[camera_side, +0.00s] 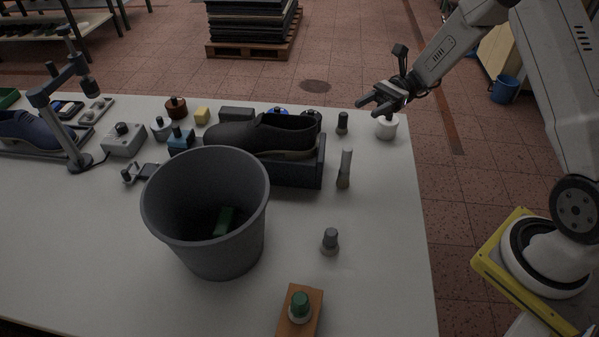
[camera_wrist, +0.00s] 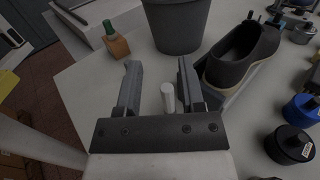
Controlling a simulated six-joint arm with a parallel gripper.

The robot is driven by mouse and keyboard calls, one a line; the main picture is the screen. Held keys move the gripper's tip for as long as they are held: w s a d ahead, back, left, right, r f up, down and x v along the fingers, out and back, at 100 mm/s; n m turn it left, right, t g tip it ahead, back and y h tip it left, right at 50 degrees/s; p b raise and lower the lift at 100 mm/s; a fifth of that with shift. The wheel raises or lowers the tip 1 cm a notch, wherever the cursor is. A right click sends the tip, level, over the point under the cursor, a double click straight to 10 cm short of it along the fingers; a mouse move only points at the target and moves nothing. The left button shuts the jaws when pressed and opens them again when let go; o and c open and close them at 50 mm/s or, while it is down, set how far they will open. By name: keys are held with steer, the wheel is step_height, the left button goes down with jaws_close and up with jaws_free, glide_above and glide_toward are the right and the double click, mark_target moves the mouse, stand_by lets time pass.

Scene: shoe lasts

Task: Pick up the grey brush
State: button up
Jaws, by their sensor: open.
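The grey brush (camera_side: 345,168) stands near the right part of the table, just right of the dark shoe stand, with a light grey upper part and a darker lower part. In the wrist view a pale grey upright piece, which looks like the brush (camera_wrist: 168,97), shows between my fingers but farther off. My gripper (camera_side: 376,103) is open and empty, above the table's far right corner and apart from the brush. In the wrist view the two fingers of my gripper (camera_wrist: 157,80) are spread wide.
A white jar (camera_side: 387,128) and a small dark bottle (camera_side: 342,124) stand near my gripper. A black shoe (camera_side: 262,134) rests left of the brush. A grey bucket (camera_side: 207,205), a grey-capped bottle (camera_side: 330,242) and a brown block (camera_side: 312,318) are nearer the front.

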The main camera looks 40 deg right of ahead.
glide_toward(345, 167)
steer(key=a+r, duration=0.2)
steer(key=a, duration=0.1)
steer(key=shift+w+a+r, duration=0.1)
steer(key=shift+w+r, duration=0.3)
steer(key=shift+s+a, duration=0.2)
steer(key=shift+a, duration=3.7)
jaws_close()
